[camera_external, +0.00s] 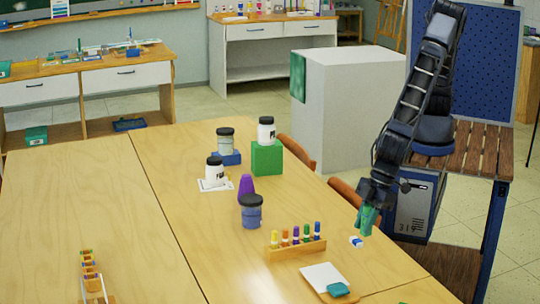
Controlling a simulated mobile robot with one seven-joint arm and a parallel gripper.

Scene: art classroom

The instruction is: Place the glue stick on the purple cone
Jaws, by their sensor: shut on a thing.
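The purple cone (246,186) stands upright on the table, just behind a dark-lidded blue jar (251,212). My gripper (368,210) points down above the right side of the table, to the right of the cone and well apart from it. It is shut on a small green upright thing (366,222), which looks like the glue stick; the fingers partly hide it. A small white and blue block (356,242) shows just below it; whether they touch is unclear.
A wooden rack of colored markers (296,247) and a white pad with a teal piece (325,277) lie near the front. Jars stand on green (266,158) and blue (229,158) blocks and a white sheet (214,186) behind the cone. The left tabletop is mostly clear.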

